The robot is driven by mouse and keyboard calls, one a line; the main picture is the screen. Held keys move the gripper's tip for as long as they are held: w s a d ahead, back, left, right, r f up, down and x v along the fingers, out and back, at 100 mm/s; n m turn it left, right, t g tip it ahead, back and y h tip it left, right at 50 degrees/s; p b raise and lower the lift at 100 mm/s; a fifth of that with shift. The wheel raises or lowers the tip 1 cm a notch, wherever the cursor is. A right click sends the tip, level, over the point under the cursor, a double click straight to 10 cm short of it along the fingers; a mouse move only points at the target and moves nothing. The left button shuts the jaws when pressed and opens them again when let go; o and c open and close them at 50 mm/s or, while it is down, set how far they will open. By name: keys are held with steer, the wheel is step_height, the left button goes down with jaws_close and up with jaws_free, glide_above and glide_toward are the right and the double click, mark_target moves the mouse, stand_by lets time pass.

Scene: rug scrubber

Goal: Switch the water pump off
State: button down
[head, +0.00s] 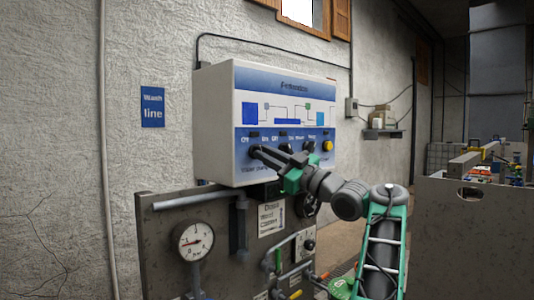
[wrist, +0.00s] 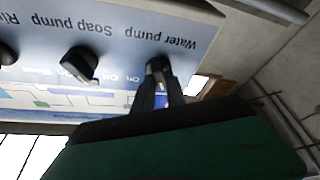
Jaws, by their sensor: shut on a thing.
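In the wrist view, where the panel appears upside down, my gripper (wrist: 158,75) is shut on the water pump knob (wrist: 157,64), beside the "Water pump" label. The fingers hide most of this knob, so its pointing direction cannot be told. The soap pump knob (wrist: 80,63) stands beside it, apart from the fingers.
A yellow knob (head: 327,146) sits at the panel's right end. Below are a grey panel (head: 155,240), a pressure gauge (head: 193,241) and pipes. A small shelf (head: 383,134) is on the wall to the right.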

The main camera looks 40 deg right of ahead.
steer(key=shift+n+y, duration=0.3)
steer(key=shift+n, duration=0.6)
steer(key=c, duration=1.4)
jaws_free()
steer(key=shift+o, duration=0.2)
steer(key=b+v, duration=0.4)
steer(key=v, duration=0.3)
steer(key=shift+s, duration=0.4)
steer(key=shift+d, duration=0.2)
